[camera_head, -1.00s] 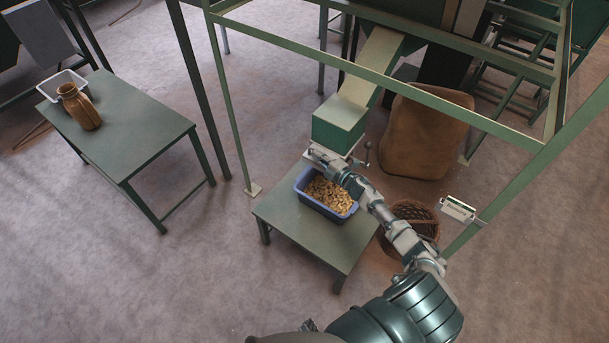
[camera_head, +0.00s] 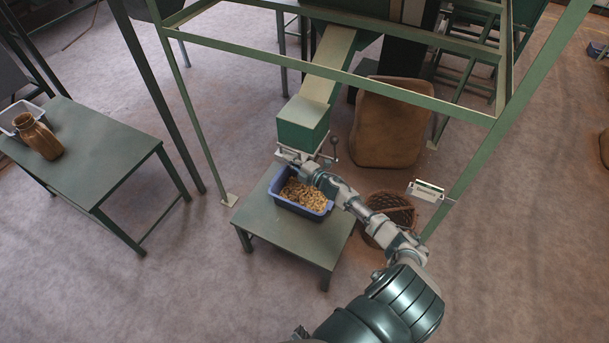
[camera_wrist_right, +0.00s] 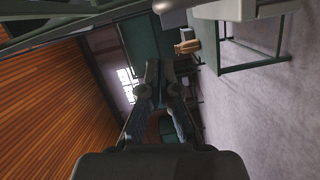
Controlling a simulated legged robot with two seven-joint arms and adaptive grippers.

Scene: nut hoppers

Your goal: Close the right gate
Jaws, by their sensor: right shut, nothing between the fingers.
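The green hopper outlet (camera_head: 303,124) hangs at the lower end of a pale chute above a small green table. Its gate is light metal at the outlet's bottom, with a lever (camera_head: 335,142) standing out on the right side. My right gripper (camera_head: 288,157) is at the outlet's lower front, left of the lever, and partly covers the gate. I cannot tell whether it touches the gate, or how far the gate is open. In the right wrist view my gripper's fingers (camera_wrist_right: 163,75) are together with nothing between them. My left gripper is not in view.
A blue bin (camera_head: 290,208) of nuts stands on the small table (camera_head: 262,225) under the outlet. A wicker basket (camera_head: 390,212) and a brown sack (camera_head: 390,125) are to the right. Green frame posts surround the outlet. A side table (camera_head: 100,160) holds a jug (camera_head: 38,137) and white bin.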

